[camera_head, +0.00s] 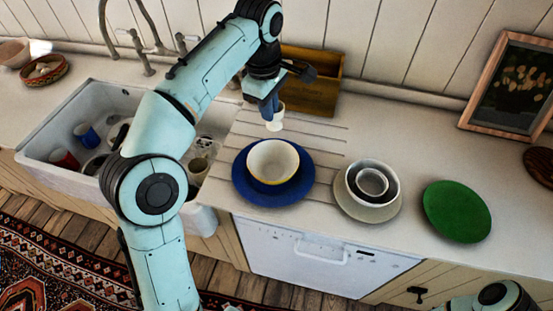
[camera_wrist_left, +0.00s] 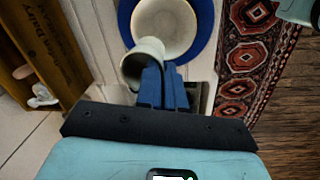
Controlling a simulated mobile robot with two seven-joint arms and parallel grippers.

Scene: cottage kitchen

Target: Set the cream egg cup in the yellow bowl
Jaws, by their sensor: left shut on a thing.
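The cream egg cup (camera_head: 274,122) hangs upright below my left gripper (camera_head: 268,104), above the counter and just behind the yellow bowl. My left gripper is shut on the egg cup; in the left wrist view the blue fingers (camera_wrist_left: 163,88) grip it at the cup (camera_wrist_left: 143,62). The yellow bowl (camera_head: 272,162) sits on a blue plate (camera_head: 270,198); its inside looks pale and empty. The bowl also shows in the left wrist view (camera_wrist_left: 178,30), partly hidden by the egg cup. My right gripper is out of view; only part of my right arm shows at the bottom right.
Right of the blue plate stand nested bowls (camera_head: 368,184) on a plate, then a green plate (camera_head: 457,211). A wooden box (camera_head: 318,92) stands behind the egg cup. The sink (camera_head: 55,150) with several cups is at left. A framed picture (camera_head: 510,85) leans at back right.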

